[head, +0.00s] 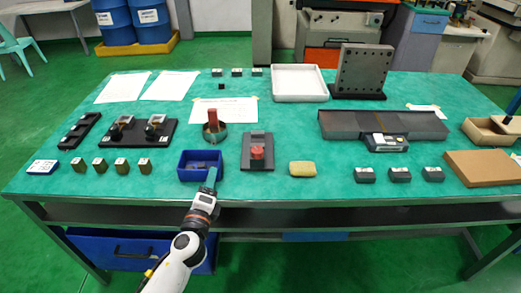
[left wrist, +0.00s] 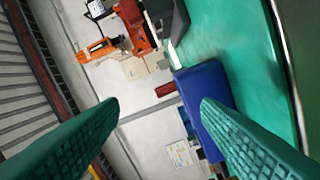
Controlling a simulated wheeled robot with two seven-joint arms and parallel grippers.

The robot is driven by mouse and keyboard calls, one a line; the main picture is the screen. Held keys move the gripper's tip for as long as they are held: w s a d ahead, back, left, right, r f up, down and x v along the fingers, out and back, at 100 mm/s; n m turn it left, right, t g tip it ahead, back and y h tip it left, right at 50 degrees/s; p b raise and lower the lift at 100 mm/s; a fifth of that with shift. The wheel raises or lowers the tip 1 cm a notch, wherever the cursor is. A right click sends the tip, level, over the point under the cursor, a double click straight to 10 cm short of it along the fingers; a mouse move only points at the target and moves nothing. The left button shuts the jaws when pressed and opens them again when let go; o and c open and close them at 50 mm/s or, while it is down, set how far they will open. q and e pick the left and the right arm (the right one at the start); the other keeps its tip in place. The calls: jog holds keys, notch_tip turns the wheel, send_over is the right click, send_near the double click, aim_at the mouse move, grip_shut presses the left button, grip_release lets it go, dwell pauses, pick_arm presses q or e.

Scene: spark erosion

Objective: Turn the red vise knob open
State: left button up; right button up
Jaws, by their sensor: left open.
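The red vise knob (head: 257,152) sits on a dark base plate (head: 257,167) near the middle of the green table in the head view. My left gripper (head: 211,178) is at the table's front edge, in front of the blue bin, left of and nearer than the knob, not touching it. In the left wrist view its two green fingers (left wrist: 160,102) stand wide apart with nothing between them. The knob cannot be made out in the left wrist view. My right gripper is not in view.
The blue bin (head: 186,176) stands beside my left gripper; it also shows in the left wrist view (left wrist: 190,100). A round bowl with a red-brown block (head: 213,119) is behind it. A yellow sponge (head: 302,169) lies right of the knob. Bare tabletop surrounds the base plate.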

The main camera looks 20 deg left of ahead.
aim_at(260, 148)
pick_arm(q)
jog(key=w+m+h, duration=0.1)
jog(key=m, duration=0.1)
jog(key=w+d+r+m+t+h, duration=0.1)
jog(key=m, duration=0.2)
jog(key=w+d+r+m+h, duration=0.1)
jog(key=m, duration=0.1)
jog(key=shift+d+t+h, duration=0.2)
jog(key=shift+t+h, duration=0.1)
jog(key=shift+h, duration=0.1)
jog(key=w+d+m+h, duration=0.1)
jog(key=m, duration=0.2)
jog(key=w+d+m+g+h, duration=0.1)
jog(key=m+h, duration=0.1)
jog(key=m, duration=0.2)
jog(key=w+d+f+m+h, duration=0.1)
jog(key=m, duration=0.2)
jog(key=shift+d+f+h+b, duration=0.1)
jog(key=shift+h+b, duration=0.2)
jog(key=shift+h, duration=0.1)
jog(key=shift+w+d+f+m+g+h, duration=0.2)
jog(key=shift+w+m+g+h, duration=0.15)
jog(key=shift+m, duration=0.45)
jog(key=shift+w+f, duration=0.1)
jog(key=shift+w, duration=0.05)
jog(key=b+x, duration=0.2)
jog(key=x, duration=0.9)
jog(key=shift+w+d+f, duration=0.1)
jog(key=shift+w+f, duration=0.05)
jog(key=shift+w, duration=0.05)
